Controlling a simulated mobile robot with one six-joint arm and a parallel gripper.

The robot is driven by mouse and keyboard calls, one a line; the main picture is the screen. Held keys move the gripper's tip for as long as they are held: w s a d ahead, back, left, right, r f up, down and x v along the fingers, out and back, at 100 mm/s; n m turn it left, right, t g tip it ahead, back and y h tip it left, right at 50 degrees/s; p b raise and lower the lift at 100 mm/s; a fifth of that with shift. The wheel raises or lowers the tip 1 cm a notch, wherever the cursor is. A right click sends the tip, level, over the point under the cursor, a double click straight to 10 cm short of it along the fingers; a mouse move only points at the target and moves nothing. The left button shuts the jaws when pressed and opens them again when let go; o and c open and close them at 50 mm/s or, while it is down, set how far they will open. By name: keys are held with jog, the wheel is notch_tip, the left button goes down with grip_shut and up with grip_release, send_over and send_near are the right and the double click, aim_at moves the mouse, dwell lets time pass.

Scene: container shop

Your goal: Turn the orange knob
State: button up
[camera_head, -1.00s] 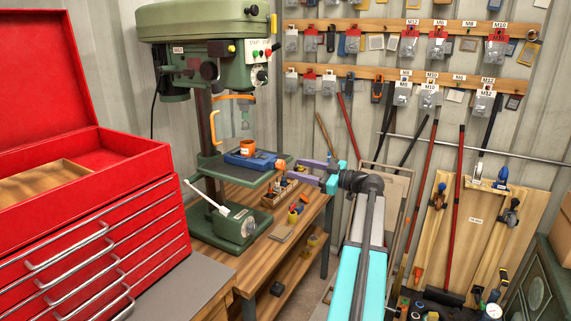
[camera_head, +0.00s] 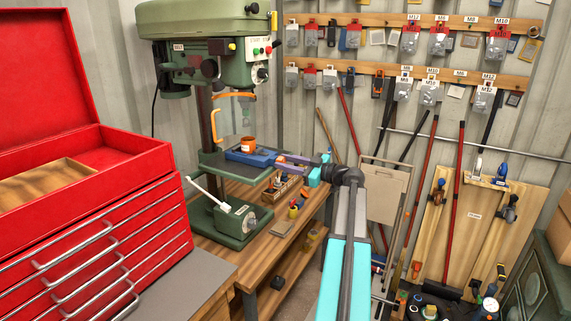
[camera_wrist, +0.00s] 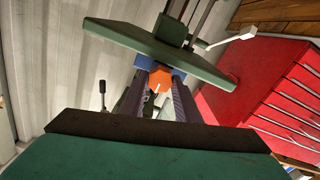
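The orange knob (camera_wrist: 160,80) shows in the wrist view, with a white line on its face. It sits on the end of a blue vise (camera_head: 250,157) on the drill press's green table. My gripper (camera_head: 284,160) is at the vise's right end. In the wrist view its two fingers (camera_wrist: 160,84) are apart and reach along both sides of the knob. I cannot tell whether they touch it.
A red tool chest (camera_head: 100,230) is at the left. A wooden tray (camera_head: 281,190) and small items lie on the workbench below my gripper.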

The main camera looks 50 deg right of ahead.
jog(key=c, duration=0.4)
jog(key=shift+a, duration=0.4)
jog(key=shift+c, duration=0.3)
jog(key=shift+d, duration=0.3)
